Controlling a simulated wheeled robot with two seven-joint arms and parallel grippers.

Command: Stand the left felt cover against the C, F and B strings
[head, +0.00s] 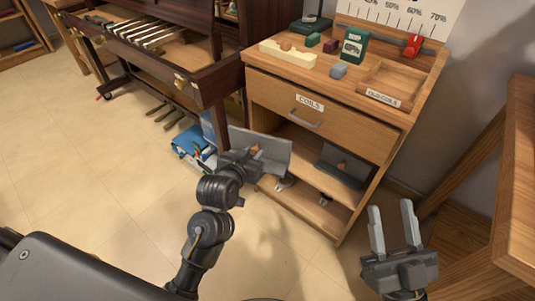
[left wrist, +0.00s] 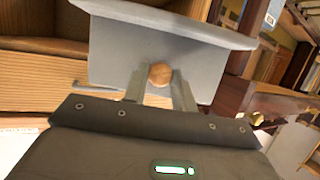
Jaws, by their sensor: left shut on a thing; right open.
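A grey felt cover (head: 274,152) with a round wooden knob is held in my left gripper (head: 252,152), in front of the cabinet's open shelf. In the left wrist view, the gripper's fingers (left wrist: 160,88) are shut on the knob (left wrist: 160,74), and the cover's grey plate (left wrist: 120,55) spreads beyond them with a bent upper edge. A second grey cover (head: 343,167) with a wooden knob sits inside the cabinet shelf. My right gripper (head: 392,222) is open and empty at the lower right. I cannot pick out the C, F and B strings.
The dark wooden piano (head: 209,80) stands open at upper left, its key sticks (head: 145,35) showing. The cabinet (head: 330,93) has a drawer marked COILS and a cluttered top. A blue toolbox (head: 190,143) is on the floor. A wooden stand (head: 515,190) is at right. Floor at left is clear.

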